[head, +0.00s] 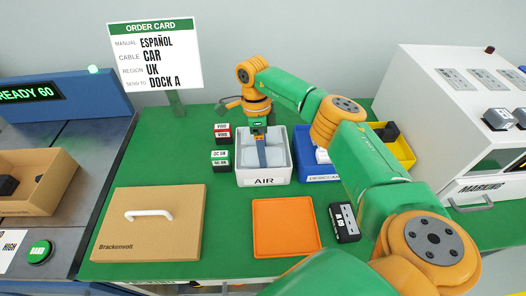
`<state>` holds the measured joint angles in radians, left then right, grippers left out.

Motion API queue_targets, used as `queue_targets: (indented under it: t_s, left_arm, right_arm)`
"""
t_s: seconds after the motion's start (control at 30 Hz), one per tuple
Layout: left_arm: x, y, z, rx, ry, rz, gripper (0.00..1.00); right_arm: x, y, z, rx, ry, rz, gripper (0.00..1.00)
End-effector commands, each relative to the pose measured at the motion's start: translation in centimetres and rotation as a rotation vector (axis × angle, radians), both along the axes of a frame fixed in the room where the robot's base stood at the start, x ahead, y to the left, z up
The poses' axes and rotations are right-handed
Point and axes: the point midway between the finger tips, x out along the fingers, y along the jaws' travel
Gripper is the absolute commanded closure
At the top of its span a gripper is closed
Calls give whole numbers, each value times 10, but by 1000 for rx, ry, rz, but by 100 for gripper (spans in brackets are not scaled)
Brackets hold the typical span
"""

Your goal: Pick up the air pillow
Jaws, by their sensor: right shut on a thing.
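The white bin labelled AIR (264,182) stands at the middle back of the green table. My right gripper (262,158) points down into this bin, its fingers inside the rim. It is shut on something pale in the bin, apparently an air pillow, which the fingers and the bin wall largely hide. My right arm reaches in from the lower right across the scene. My left gripper is not in view.
A blue bin (316,178) and a yellow bin (404,152) stand right of the AIR bin, partly behind my arm. An orange tray (286,228), a brown Brackenvolt box (150,245) and a dark labelled block (344,222) lie in front. Small blocks (221,158) stand left.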

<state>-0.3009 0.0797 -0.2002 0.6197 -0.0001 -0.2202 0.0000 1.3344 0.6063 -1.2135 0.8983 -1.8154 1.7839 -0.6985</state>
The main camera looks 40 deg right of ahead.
Motion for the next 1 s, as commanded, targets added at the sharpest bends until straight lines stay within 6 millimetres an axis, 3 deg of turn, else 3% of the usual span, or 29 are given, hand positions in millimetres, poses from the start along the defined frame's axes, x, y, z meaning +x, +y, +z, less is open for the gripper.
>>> queue_targets:
  t_s: [0.37, 0.53, 0.7, 0.77, 0.9, 1.0]
  left_arm:
    - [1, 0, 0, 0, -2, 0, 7]
    - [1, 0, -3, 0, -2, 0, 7]
    - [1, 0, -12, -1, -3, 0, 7]
    - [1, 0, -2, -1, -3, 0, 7]
    - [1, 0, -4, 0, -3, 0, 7]
    - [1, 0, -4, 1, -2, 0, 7]
  right_arm:
    - [0, 0, 3, 1, -1, 1, 74]
    - [1, 0, 30, 1, -4, 1, 74]
    - [-3, 37, 72, 1, -7, 10, 74]
    - [-4, 51, 96, -1, -5, 8, 74]
    - [-10, 96, 112, -2, -3, 8, 74]
    - [-12, 119, 122, -1, -1, 5, 74]
